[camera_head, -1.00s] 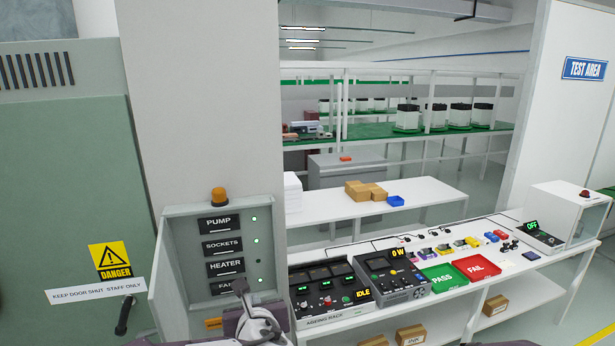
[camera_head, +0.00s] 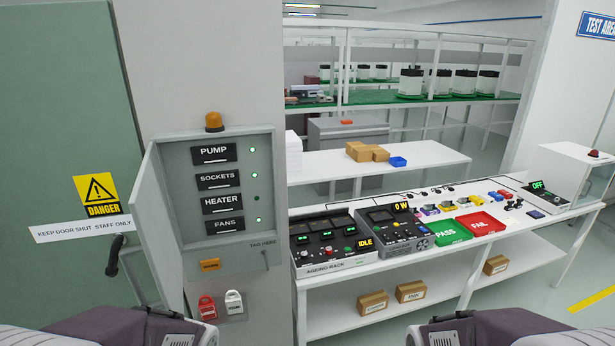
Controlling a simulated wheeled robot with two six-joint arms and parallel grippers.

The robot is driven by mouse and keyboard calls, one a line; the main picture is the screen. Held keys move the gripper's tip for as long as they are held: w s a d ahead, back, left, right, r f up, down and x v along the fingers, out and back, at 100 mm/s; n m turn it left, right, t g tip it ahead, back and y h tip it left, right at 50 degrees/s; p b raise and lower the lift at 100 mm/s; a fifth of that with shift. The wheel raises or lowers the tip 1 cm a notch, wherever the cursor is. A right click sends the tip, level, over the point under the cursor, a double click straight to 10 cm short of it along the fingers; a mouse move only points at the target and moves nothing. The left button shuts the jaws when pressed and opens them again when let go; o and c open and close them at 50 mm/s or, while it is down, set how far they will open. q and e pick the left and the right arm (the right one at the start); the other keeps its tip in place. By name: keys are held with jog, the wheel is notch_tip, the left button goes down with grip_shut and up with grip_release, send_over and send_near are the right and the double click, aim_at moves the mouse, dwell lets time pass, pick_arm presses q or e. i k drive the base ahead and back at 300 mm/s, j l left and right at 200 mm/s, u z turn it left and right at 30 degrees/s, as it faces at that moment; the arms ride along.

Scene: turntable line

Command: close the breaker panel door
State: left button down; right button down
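The breaker panel (camera_head: 229,137) is a grey box on the wall, left of centre in the head view. It holds black labelled breakers for pump, sockets, heater and fans. Its door (camera_head: 160,225) is hinged on the panel's left side and stands wide open toward me. An orange beacon (camera_head: 213,121) sits on top. The pump, sockets and fans lights are green; the heater light is dark. Parts of my two arms show at the bottom left and bottom right edges. Neither gripper's fingers are in view.
A red padlock (camera_head: 207,308) and a white padlock (camera_head: 234,302) hang below the panel. A green door (camera_head: 70,130) with a danger sign (camera_head: 97,195) and a handle (camera_head: 114,255) is to the left. A test bench (camera_head: 400,262) with instruments stands to the right.

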aim_at(150, 209)
jog(key=i+j, duration=0.1)
jog(key=j, duration=0.3)
jog(key=i+j, duration=0.1)
jog(key=j, duration=0.3)
jog(key=i+j, duration=0.1)
jog(key=j, duration=0.7)
jog(key=k+j, duration=0.1)
jog(key=j, duration=0.25)
jog(key=k+j+z, duration=0.1)
jog(key=j, duration=0.2)
jog(key=k+j, duration=0.15)
jog(key=j, duration=0.2)
jog(key=k+j+z, duration=0.1)
jog(key=j, duration=0.25)
